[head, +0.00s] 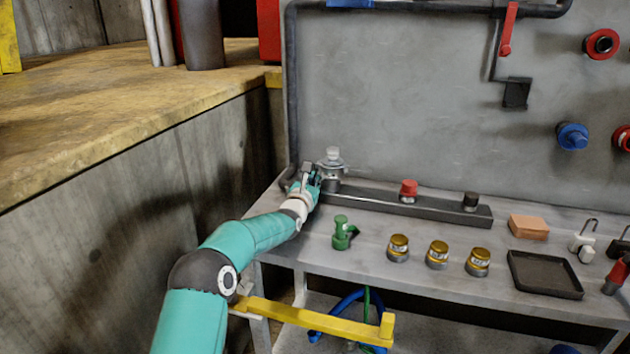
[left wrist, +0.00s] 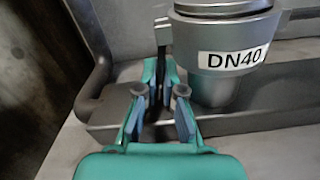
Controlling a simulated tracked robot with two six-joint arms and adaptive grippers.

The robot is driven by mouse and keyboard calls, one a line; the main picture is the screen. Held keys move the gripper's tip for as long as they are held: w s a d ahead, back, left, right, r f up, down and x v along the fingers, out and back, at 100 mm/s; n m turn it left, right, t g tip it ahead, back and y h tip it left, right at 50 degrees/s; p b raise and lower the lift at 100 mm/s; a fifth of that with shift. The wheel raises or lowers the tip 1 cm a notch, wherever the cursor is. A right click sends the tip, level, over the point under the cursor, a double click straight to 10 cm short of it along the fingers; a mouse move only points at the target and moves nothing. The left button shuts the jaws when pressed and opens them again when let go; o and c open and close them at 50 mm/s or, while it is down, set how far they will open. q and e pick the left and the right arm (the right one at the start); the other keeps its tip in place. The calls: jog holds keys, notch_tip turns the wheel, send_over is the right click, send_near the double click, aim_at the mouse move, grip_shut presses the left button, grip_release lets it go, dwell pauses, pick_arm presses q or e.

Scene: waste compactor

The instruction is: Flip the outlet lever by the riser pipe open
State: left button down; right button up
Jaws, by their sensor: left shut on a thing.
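A grey metal fitting (head: 331,172) with a pale cap stands at the left end of the long dark tray on the bench. In the left wrist view its body (left wrist: 225,60) bears a "DN40" label. A narrow dark lever (left wrist: 161,98) hangs at its left side. The black riser pipe (head: 291,100) runs down the panel's left edge. My left gripper (head: 312,178) is at the left of the fitting. In the left wrist view its fingers (left wrist: 160,100) are on either side of the lever, shut on it. The fingers partly hide the lever. My right gripper is out of view.
The dark tray (head: 440,207) holds red and black caps. A green fitting (head: 342,233), several brass-topped parts (head: 437,255) and a black tray (head: 545,276) stand on the bench. A yellow bar (head: 310,316) juts below its front edge. A concrete wall (head: 120,190) is at left.

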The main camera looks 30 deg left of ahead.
pick_arm(q)
jog(key=m+b, duration=0.1)
jog(key=a+m+b, duration=0.1)
jog(key=b, duration=0.1)
jog(key=shift+s, duration=0.15)
jog(key=shift+a+r+m+b, duration=0.2)
jog(key=shift+m+b, duration=0.35)
jog(key=shift+m, duration=0.55)
jog(key=shift+s+a+r+m, duration=0.1)
jog(key=shift+a+r+m, duration=0.2)
jog(key=shift+m, duration=0.5)
jog(key=shift+a+r+m, duration=0.2)
jog(key=shift+r+m, duration=0.1)
jog(key=shift+m, duration=0.7)
jog(key=m, duration=0.1)
jog(key=r+m, duration=0.1)
jog(key=shift+s+a+m, duration=0.1)
jog(key=shift+a+m, duration=0.15)
jog(key=shift+m, duration=0.05)
jog(key=m, duration=0.1)
jog(key=r+m+p, duration=0.1)
jog(key=m, duration=0.1)
jog(key=shift+a, duration=0.15)
jog(key=shift+r+m+p, duration=0.3)
jog(key=shift+m+p, duration=0.2)
jog(key=shift+m, duration=0.7)
